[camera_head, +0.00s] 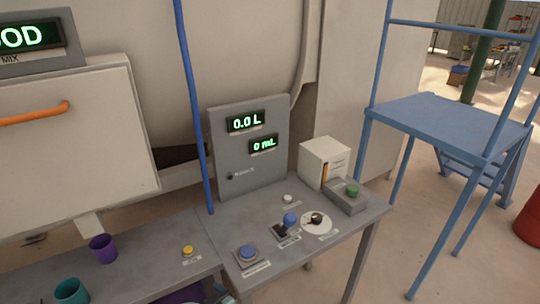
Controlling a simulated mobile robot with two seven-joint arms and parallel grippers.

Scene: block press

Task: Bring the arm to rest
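Neither of my grippers shows clearly in the head view, and no arm is seen reaching over the bench. A small grey and teal shape (220,293) is cut off by the bottom edge, and I cannot tell what it is. The grey control table (270,272) stands in the middle with a blue button (248,253), a blue-knobbed lever (290,220), a round white dial (316,223) and a green button (352,189). The upright panel (250,180) behind it reads 0.0 L and 0 mL.
A purple cup (103,249) and a teal cup (71,291) stand on the lower left bench (150,262), near a yellow button (188,251). A white box (323,160) sits at the table's back right. A blue pole (190,90) rises behind; a blue platform (445,120) stands right.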

